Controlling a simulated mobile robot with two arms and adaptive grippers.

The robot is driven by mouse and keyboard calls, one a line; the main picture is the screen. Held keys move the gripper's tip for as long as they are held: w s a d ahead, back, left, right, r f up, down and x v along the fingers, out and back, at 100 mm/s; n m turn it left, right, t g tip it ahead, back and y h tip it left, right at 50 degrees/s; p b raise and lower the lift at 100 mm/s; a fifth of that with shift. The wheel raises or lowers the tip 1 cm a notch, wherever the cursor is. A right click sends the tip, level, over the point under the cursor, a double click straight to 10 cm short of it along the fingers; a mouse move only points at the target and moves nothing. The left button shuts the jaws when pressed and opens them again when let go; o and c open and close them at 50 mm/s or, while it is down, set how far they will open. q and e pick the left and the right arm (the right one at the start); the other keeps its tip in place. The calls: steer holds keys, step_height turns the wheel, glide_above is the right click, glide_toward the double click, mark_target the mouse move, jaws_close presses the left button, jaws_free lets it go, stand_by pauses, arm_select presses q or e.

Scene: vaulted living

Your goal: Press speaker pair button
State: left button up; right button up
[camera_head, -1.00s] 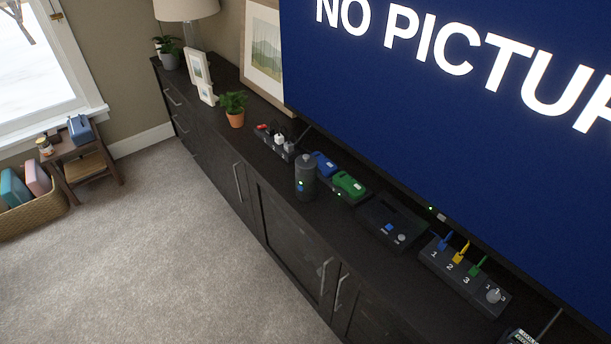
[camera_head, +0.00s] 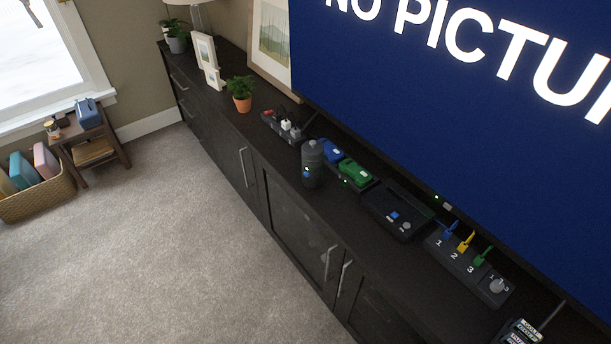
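A dark cylindrical speaker (camera_head: 312,163) stands upright near the front edge of the long dark cabinet. A small glowing blue spot, which looks like its button (camera_head: 307,170), shows low on its front, with another small light just below it. Neither of my grippers is in view, and nothing touches the speaker.
On the cabinet top (camera_head: 275,190), a power strip (camera_head: 283,127), blue (camera_head: 332,150) and green (camera_head: 355,173) devices, a black box (camera_head: 396,211) and a numbered switch box (camera_head: 468,262) stand near the speaker. The television (camera_head: 450,90) rises behind. The carpet (camera_head: 190,240) is clear.

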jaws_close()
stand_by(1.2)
